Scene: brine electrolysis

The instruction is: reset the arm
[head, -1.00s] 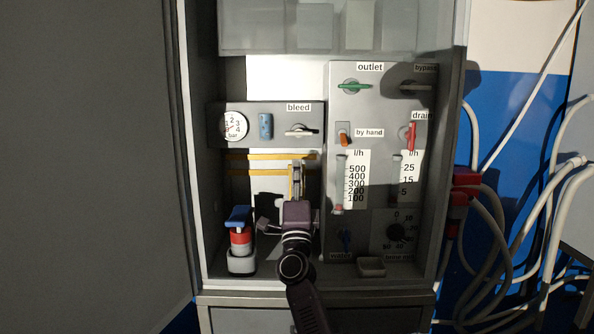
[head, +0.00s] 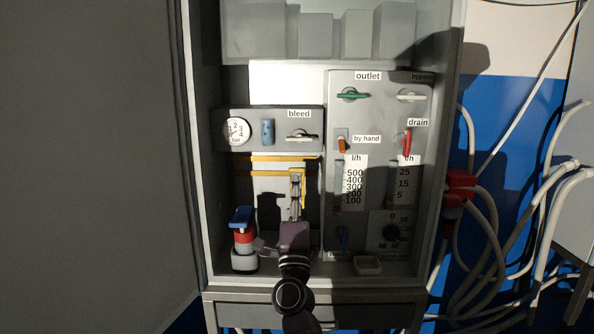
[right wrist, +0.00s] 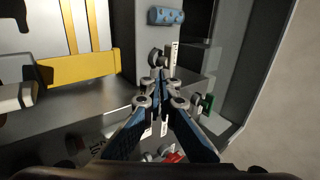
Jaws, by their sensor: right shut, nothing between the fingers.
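My right gripper (head: 295,172) is shut and empty. It points up into the open grey cabinet (head: 213,240), in front of its lower left bay, and my arm comes in from below. In the right wrist view the fingers of my right gripper (right wrist: 160,82) meet at the tips with nothing between them. My left gripper is not in view.
Around the gripper are yellow pipes (head: 283,158), the bleed valve (head: 302,136) above, a blue-and-red bottle (head: 244,230) at left and the flow panel (head: 375,125) at right. A small tray (head: 368,266) sits at lower right. Hoses (head: 487,235) hang outside, right.

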